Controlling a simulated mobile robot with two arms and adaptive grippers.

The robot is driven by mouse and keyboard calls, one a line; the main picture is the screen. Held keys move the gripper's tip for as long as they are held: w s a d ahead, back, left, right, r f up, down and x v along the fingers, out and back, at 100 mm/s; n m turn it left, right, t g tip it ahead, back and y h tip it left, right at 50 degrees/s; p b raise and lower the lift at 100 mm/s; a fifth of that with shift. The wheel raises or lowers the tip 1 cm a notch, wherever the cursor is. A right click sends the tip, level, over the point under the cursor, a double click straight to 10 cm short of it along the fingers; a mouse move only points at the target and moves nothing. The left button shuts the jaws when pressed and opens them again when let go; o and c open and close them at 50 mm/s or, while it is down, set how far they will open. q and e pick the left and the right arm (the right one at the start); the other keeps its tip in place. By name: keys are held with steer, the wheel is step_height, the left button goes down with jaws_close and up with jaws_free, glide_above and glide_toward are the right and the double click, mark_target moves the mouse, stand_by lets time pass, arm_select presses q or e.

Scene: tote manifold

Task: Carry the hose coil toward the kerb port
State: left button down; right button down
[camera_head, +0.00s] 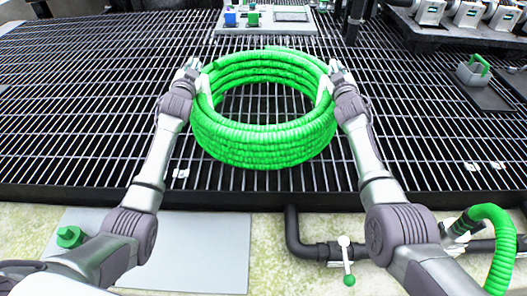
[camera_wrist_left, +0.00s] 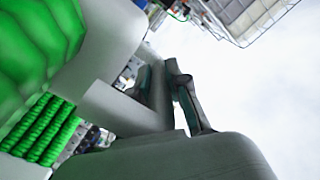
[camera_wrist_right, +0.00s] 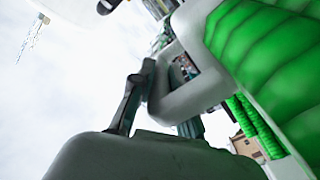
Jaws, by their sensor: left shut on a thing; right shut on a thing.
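The green ribbed hose coil (camera_head: 265,152) is in the middle of the head view, over a dark metal grating. It has white side pieces at its left (camera_head: 206,90) and right (camera_head: 323,90). My left gripper (camera_head: 190,72) is shut at the coil's left side, and my right gripper (camera_head: 339,75) is shut at its right side. Green ribs fill the left part of the left wrist view (camera_wrist_left: 35,45) and the right part of the right wrist view (camera_wrist_right: 265,55). I cannot tell whether the coil touches the grating. I cannot make out which fitting is the kerb port.
A pale panel with blue and green parts (camera_head: 268,20) stands at the back. Dark equipment with white fittings (camera_head: 465,14) is at the back right. A grey block with a green handle (camera_head: 473,73) sits at right. A pipe with a valve (camera_head: 320,251) runs along the front.

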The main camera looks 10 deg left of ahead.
arm_select(q)
steer(key=shift+d+f, duration=0.1)
steer(key=shift+f, duration=0.15)
arm_select(e)
steer(key=shift+a+f, duration=0.15)
steer(key=shift+f, duration=0.05)
arm_select(q)
steer(key=c, duration=1.6)
jaws_free()
steer(key=shift+f+b, duration=0.35)
arm_select(e)
steer(key=c, duration=1.6)
jaws_free()
steer(key=shift+f, duration=0.35)
arm_select(q)
steer(key=o, duration=0.5)
steer(key=shift+r, duration=0.25)
steer(key=shift+c, duration=0.2)
arm_select(e)
steer(key=o, duration=0.5)
steer(key=shift+s+r, duration=0.1)
steer(key=shift+r, duration=0.15)
steer(key=shift+c, duration=0.2)
arm_select(q)
steer(key=shift+s, duration=0.15)
